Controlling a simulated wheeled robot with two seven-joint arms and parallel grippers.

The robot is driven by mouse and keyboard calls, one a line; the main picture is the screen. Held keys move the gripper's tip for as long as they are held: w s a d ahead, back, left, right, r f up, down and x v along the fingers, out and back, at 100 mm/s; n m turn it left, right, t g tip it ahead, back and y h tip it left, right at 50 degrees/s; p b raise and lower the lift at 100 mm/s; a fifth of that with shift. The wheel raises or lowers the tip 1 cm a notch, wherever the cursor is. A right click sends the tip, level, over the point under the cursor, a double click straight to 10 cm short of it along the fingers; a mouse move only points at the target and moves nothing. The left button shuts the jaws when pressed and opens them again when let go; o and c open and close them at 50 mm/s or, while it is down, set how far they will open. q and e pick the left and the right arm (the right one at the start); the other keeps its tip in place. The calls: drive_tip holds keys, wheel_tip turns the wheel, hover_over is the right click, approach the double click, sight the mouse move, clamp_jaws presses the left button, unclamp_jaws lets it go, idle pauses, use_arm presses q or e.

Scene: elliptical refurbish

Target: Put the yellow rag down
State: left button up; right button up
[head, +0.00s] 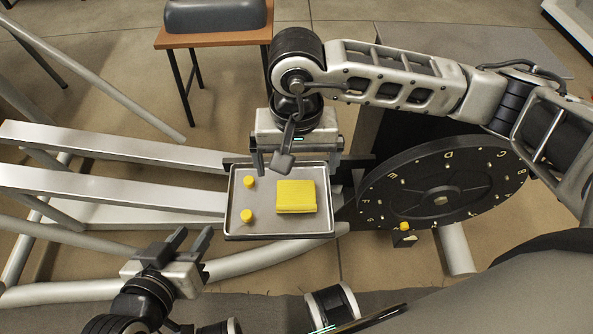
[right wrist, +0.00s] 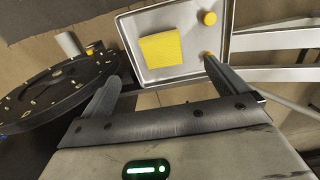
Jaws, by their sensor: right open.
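The yellow rag (head: 296,196), a folded flat square, lies on the metal tray (head: 263,229), right of its middle. It also shows in the right wrist view (right wrist: 161,49), lying flat and apart from the fingers. My right gripper (head: 296,164) is open and empty, over the tray's far edge beyond the rag. Its spread fingers show in the right wrist view (right wrist: 163,75). My left gripper (head: 193,239) is open and empty, to the left of the tray's near corner.
Two small yellow knobs (head: 249,182) (head: 247,216) stand on the tray's left side. A black lettered disc (head: 440,185) is close to the tray's right. Metal rails (head: 120,150) run left from the tray. A wooden stool (head: 215,36) stands behind.

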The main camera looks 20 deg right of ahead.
drive_tip(key=s+a+r+m+g+y, duration=0.3)
drive_tip(key=s+a+y, duration=0.25)
drive_tip(key=a, duration=0.25)
drive_tip(key=s+a+r+m+g+y, duration=0.25)
drive_tip(key=s+a+y, duration=0.25)
drive_tip(key=s+a, duration=0.25)
drive_tip(key=w+a+r+m+t+y, duration=0.2)
drive_tip(key=w+r+m+t+y, duration=0.1)
drive_tip(key=r+m+y, duration=1)
drive_tip(key=w+d+f+m+t+h, duration=0.35)
drive_tip(key=m+t, duration=0.35)
drive_tip(key=m, duration=0.5)
drive_tip(key=w+d+f+m+t+h, duration=0.35)
drive_tip(key=w+m+t+h, duration=0.2)
drive_tip(key=m, duration=0.65)
drive_tip(key=w+d+f+m+t+h, duration=0.35)
drive_tip(key=m+t, duration=0.35)
drive_tip(key=m, duration=0.5)
drive_tip(key=s+d+f+m+g+h, duration=0.1)
drive_tip(key=s+d+f+m+g, duration=0.1)
drive_tip(key=f, duration=0.3)
drive_tip(key=s+d+f+m+g+h, duration=0.2)
drive_tip(key=s+f+m, duration=0.1)
drive_tip(key=f+m, duration=0.2)
drive_tip(key=s+d+f+m+g+h, duration=0.1)
drive_tip(key=s+f+m+g+h, duration=0.1)
drive_tip(key=f+m, duration=0.2)
drive_tip(key=shift+s+d+f+m, duration=0.25)
drive_tip(key=shift+d+f, duration=0.15)
drive_tip(key=shift+f, duration=0.05)
